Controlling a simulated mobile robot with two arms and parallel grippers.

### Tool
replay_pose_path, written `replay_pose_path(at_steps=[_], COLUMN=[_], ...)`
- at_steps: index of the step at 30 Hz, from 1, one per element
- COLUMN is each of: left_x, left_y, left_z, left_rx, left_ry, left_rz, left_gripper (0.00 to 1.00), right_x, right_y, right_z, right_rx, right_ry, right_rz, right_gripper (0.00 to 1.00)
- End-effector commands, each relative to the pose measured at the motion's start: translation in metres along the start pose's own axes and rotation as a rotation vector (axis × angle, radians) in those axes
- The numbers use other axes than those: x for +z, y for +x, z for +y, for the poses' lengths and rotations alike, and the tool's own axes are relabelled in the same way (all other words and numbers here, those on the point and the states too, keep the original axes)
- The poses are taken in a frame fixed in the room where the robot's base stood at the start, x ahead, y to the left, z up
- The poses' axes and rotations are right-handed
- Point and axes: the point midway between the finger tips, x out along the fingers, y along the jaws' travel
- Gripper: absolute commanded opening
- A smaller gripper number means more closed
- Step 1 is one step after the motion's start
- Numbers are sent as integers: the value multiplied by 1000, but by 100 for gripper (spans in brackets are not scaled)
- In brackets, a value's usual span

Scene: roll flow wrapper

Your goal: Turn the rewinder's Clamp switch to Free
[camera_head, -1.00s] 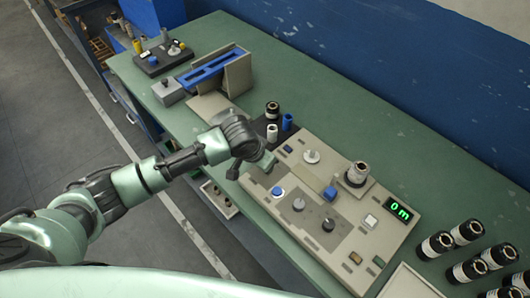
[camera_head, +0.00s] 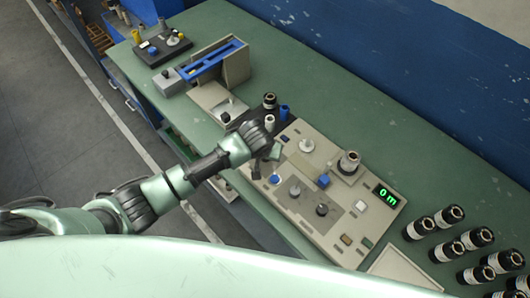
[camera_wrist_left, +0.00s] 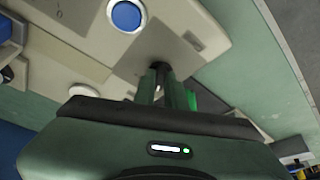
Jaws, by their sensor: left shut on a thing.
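The rewinder (camera_head: 345,228) is a beige control panel on the green bench, with knobs, buttons and a green display (camera_head: 386,195) reading 0 m. My left gripper (camera_head: 258,173) is at the panel's left corner, beside a round blue button (camera_head: 275,179). In the left wrist view, the narrow fingers of my left gripper (camera_wrist_left: 167,88) are shut on a small dark switch (camera_wrist_left: 158,67) near the panel's edge. The blue button (camera_wrist_left: 127,15) shows above it there. I cannot read the switch's label or see its setting. My right gripper is not in view.
Grey and black knobs (camera_head: 321,209) and a metal spindle (camera_head: 348,163) rise from the panel. A blue-slotted holder (camera_head: 212,60) stands farther back.

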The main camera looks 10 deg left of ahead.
Motion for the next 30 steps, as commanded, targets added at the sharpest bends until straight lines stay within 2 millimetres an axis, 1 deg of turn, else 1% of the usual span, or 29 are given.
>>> replay_pose_path(at_steps=[1,7,8,9,10,18,21,23,25,30], left_x=[-3,-4,-4,-4,-3,-1,-1,-1,-1,-1], left_y=[-1,-2,-2,-1,-1,-1,-4,-10,-19,-49], left_z=[0,0,0,0,0,0,0,0,0,0], left_rx=[0,1,1,1,1,1,2,2,3,3], left_ry=[-2,-1,-1,-1,-1,1,1,1,1,1], left_rz=[8,8,8,8,7,4,4,4,5,7], left_gripper=[0,0,17,28,34,34,34,34,34,34], right_x=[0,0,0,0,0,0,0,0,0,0], right_y=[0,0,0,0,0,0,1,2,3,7], right_z=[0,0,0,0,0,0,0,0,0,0], right_rx=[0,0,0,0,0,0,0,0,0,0], right_ry=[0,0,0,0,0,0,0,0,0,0], right_rz=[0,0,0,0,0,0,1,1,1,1], right_gripper=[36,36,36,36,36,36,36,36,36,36])
